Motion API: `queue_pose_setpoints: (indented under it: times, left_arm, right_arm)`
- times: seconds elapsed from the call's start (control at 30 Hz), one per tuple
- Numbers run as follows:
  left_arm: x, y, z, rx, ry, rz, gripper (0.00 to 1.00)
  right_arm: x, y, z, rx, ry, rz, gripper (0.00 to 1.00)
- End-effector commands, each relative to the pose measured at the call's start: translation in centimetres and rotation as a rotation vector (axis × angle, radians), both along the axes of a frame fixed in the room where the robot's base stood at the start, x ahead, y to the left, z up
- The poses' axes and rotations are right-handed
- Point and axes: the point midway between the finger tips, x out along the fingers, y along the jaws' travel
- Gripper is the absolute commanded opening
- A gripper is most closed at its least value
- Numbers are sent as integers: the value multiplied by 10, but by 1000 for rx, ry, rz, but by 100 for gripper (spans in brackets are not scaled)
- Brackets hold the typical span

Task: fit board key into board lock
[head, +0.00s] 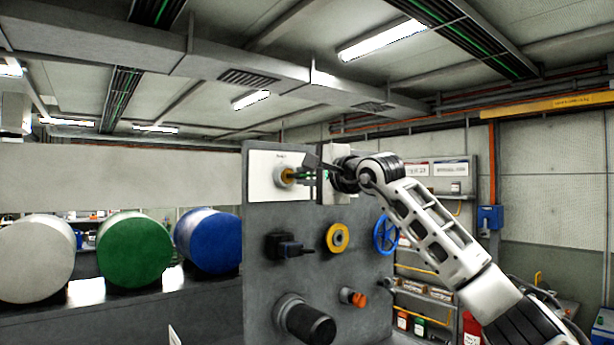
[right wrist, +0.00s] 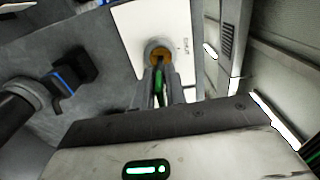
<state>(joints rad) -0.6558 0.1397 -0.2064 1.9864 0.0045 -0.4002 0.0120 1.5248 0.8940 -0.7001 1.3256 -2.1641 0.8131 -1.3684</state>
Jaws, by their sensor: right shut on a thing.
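The board lock (head: 287,175) is a round brass-coloured cylinder on a white plate (head: 262,182) at the upper left of the grey board. It also shows in the right wrist view (right wrist: 158,54), straight ahead of the fingers. My right gripper (head: 306,174) comes in from the right and is shut on the board key, whose green part (right wrist: 159,82) shows between the fingers. The key points at the lock's face, and its front end is at or very close to it. I cannot tell whether the tip is inside. My left gripper is not in view.
The grey board (head: 262,290) also carries a dark connector (head: 285,246), a yellow ring (head: 338,237), a blue handwheel (head: 386,234), an orange knob (head: 354,297) and a thick black cylinder (head: 308,322) that juts out. White, green and blue drums lie at the left.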

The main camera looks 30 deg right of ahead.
Motion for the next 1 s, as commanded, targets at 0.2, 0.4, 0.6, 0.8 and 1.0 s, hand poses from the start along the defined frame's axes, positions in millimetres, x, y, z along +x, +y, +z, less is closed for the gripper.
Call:
queue_pose_setpoints:
  times: [0.2, 0.4, 0.6, 0.8, 1.0]
  left_arm:
    - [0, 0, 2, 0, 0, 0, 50]
    - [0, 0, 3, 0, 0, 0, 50]
    - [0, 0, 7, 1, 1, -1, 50]
    - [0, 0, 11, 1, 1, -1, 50]
    - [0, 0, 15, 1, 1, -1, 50]
  right_arm:
    - [0, 0, 0, -1, -1, 0, 0]
    - [1, 0, 1, 0, 0, 0, 0]
    - [5, 1, 1, 0, 1, 0, 0]
    - [10, 1, 1, 0, 0, 0, 0]
    - [14, 1, 1, 1, 1, 0, 0]
